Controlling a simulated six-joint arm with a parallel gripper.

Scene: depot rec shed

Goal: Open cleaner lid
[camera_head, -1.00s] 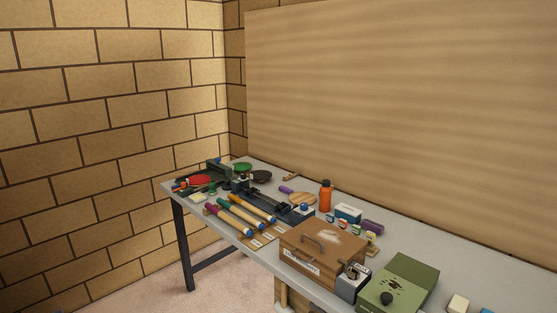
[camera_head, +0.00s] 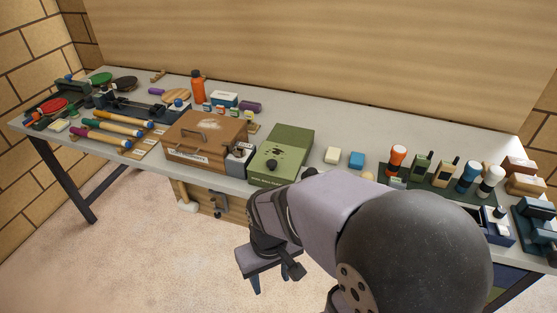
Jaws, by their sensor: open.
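Two lidded boxes stand side by side at the table's front edge, and I cannot tell for sure which one is the cleaner. One is a brown case (camera_head: 207,139) with a dark handle on its top, a pale worn patch and a label on its front. To its right is a green box (camera_head: 285,153) with a black knob near its front and small lettering along its front face. Both look closed. My gripper (camera_head: 276,279) is open and empty. It hangs in front of the table, below the green box and apart from it, fingers pointing down.
A small grey device (camera_head: 240,158) sits between the two boxes. The floor in front is clear.

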